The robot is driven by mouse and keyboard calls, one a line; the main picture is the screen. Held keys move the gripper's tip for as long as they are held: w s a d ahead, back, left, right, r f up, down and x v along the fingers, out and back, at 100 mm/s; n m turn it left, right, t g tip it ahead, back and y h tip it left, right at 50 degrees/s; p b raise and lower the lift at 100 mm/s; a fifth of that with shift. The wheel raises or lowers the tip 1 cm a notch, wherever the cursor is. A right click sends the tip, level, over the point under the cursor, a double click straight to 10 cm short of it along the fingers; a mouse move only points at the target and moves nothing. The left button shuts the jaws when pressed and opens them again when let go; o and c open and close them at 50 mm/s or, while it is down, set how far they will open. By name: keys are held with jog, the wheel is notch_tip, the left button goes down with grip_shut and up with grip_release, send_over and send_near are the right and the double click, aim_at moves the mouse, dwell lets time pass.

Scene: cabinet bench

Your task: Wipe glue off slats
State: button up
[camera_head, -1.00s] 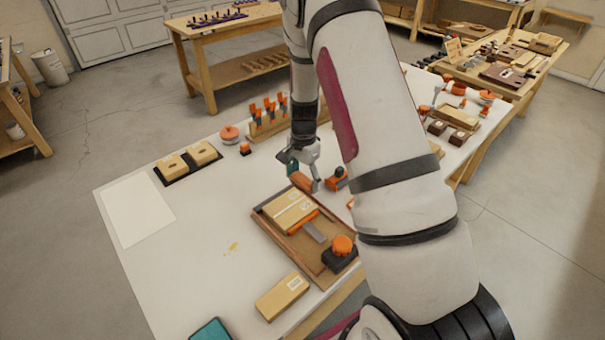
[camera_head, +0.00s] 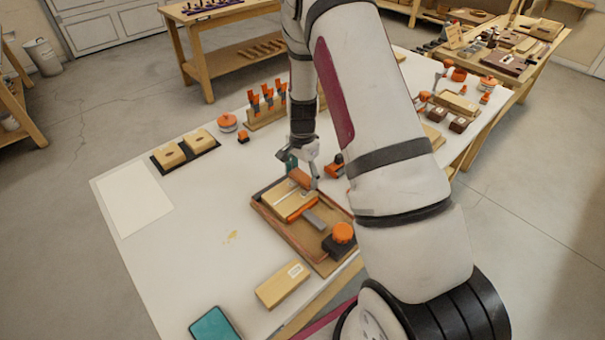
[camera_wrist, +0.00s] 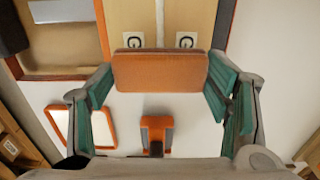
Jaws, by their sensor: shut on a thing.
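My gripper (camera_head: 302,168) is shut on an orange-brown sponge-like block (camera_wrist: 160,72), held between its teal finger pads in the wrist view. In the head view the block (camera_head: 300,178) is at the far right end of two pale wooden slats (camera_head: 286,205). The slats lie side by side in a brown wooden tray (camera_head: 280,228). In the wrist view the block overlaps the slats' (camera_wrist: 135,18) near ends, just below their printed square labels. I cannot tell whether it touches them. No glue can be made out on the slats.
An orange-edged tool with a grey strip (camera_head: 315,219) and a dark block with an orange knob (camera_head: 341,236) are in the tray. An orange clamp-like piece (camera_wrist: 156,130) stands beyond it.

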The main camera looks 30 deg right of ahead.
aim_at(286, 198)
jog(key=shift+f+b, duration=0.4)
jog(key=shift+f, duration=0.35)
dwell(0.9)
jog(key=shift+a, duration=0.15)
jog(key=shift+s+a+r, duration=0.1)
jog(key=shift+s+a, duration=0.1)
jog(key=shift+a, duration=0.7)
jog(key=shift+a, duration=0.1)
jog(key=shift+s+a+p, duration=0.25)
jog(key=shift+a+p, duration=0.15)
jog(key=shift+a, duration=0.6)
jog(key=shift+a, duration=0.1)
jog(key=shift+s+a+f, duration=0.1)
jog(key=shift+s+a, duration=0.05)
jog(key=shift+a, duration=0.35)
jog(key=shift+s+a+f, duration=0.1)
jog(key=shift+a, duration=0.4)
jog(key=shift+a, duration=0.1)
